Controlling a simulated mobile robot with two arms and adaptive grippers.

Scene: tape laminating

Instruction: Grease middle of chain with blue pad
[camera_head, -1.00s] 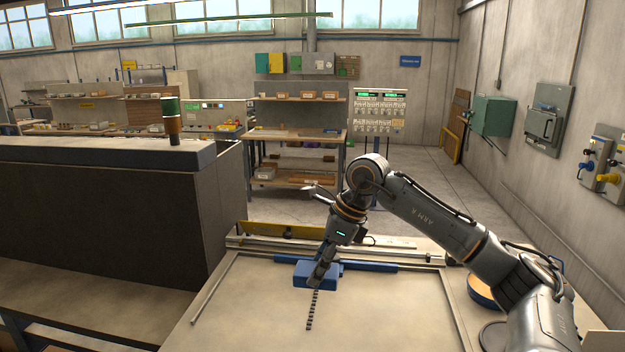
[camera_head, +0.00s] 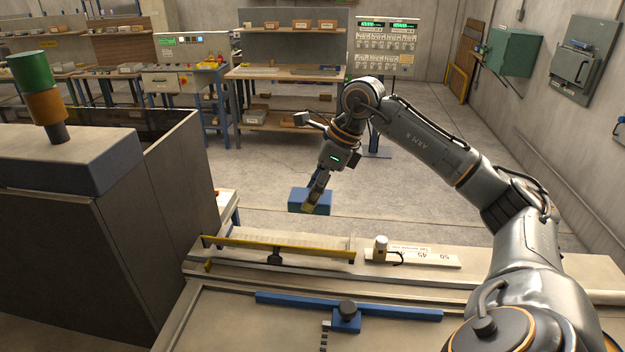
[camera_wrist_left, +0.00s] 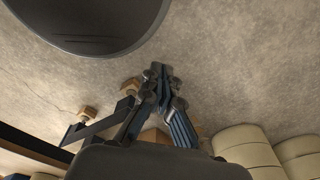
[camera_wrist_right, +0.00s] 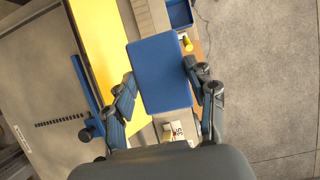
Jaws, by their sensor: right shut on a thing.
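My right gripper (camera_head: 313,203) is shut on a blue pad (camera_head: 301,197), a rectangular block, and holds it beyond the table's far rail. In the right wrist view the pad (camera_wrist_right: 160,73) sits between the two fingers. The chain (camera_wrist_right: 60,120), a short row of dark links, lies on the tabletop at the left of that view, apart from the pad. In the head view only its far end (camera_head: 324,338) shows at the bottom edge. My left gripper (camera_wrist_left: 158,72) shows only in its wrist view, with its fingertips together and nothing visible between them.
A blue bar (camera_head: 400,311) with a black-knobbed block (camera_head: 347,315) lies beside the chain's far end. A yellow-edged rail (camera_head: 300,250) and a white labelled strip (camera_head: 430,258) run along the table's back. A dark cabinet (camera_head: 100,220) stands left. Open floor lies behind.

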